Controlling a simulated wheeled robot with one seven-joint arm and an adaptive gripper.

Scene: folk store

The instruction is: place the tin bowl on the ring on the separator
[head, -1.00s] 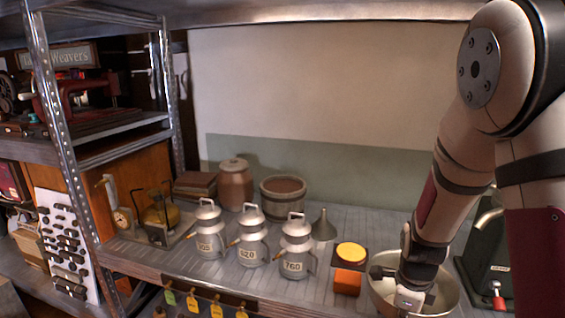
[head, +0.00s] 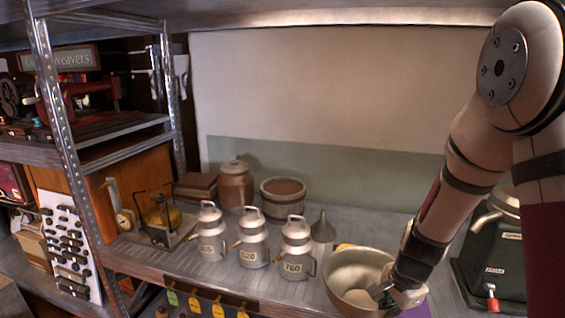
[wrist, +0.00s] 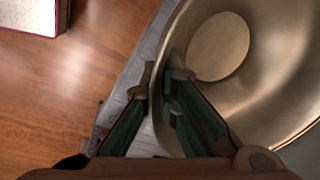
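The tin bowl (head: 345,285) is upright or nearly so, over the front of the shelf right of the cans. My gripper (head: 383,292) is shut on its right front rim. In the wrist view, the bowl (wrist: 275,80) has its rim between the two fingers (wrist: 160,95). A dark green machine (head: 480,262) with a metal top and a red-knobbed handle stands at the right, partly behind my arm; it may be the separator. I cannot make out a ring on it. The bowl hides most of a yellow-topped orange item (head: 345,246).
Three numbered metal cans (head: 253,240) stand left of the bowl, with a grey funnel (head: 323,228) close behind it. A wooden tub (head: 283,195) and brown jar (head: 236,187) stand at the back. A metal post (head: 65,140) rises at the left. The shelf's back right is clear.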

